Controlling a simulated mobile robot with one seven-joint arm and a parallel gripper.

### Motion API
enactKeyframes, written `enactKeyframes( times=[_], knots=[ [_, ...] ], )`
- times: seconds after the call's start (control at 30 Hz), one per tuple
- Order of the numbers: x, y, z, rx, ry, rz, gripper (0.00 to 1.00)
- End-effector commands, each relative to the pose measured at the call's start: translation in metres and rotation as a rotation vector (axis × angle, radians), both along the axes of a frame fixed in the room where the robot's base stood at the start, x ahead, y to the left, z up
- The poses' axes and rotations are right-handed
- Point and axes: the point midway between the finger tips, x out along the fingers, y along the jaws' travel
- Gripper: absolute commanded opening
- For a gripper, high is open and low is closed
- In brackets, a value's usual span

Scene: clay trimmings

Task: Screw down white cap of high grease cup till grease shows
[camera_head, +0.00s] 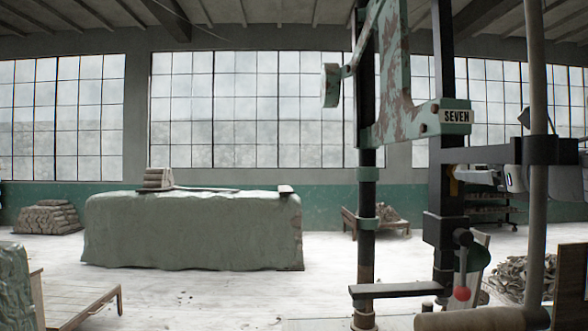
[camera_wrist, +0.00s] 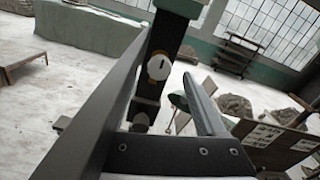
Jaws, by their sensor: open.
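The white cap (camera_wrist: 158,66) is a round knob with a short dark mark on its face. It sits on a dark upright column (camera_wrist: 170,32) in the wrist view. My gripper (camera_wrist: 169,58) is open, with a long dark finger at the left and a grey one at the right. The cap appears between the fingers near their far ends; I cannot tell whether they touch it. A smaller dark fitting (camera_wrist: 141,119) is lower on the column. In the head view my gripper (camera_head: 468,174) is beside the dark column at right. No grease is visible on the cap.
The green machine frame (camera_head: 395,85) has a "SEVEN" plate (camera_head: 456,116). A lever with a red ball (camera_head: 462,294) juts out below. A grey pipe (camera_head: 537,220) stands at right. A large covered clay block (camera_head: 190,235) is on the left, with open floor in front.

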Motion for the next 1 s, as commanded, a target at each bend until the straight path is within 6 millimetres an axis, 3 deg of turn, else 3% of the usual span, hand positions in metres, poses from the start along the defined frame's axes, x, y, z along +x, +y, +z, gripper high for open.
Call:
enactKeyframes(
  times=[0.23,0.67,1.0],
  knots=[
    [0.032,-0.002,0.000,-0.002,0.002,0.000,0.74],
    [0.039,-0.002,0.000,-0.001,0.000,0.000,0.72],
    [0.039,-0.002,0.000,-0.001,0.000,0.000,0.11]
  ],
)
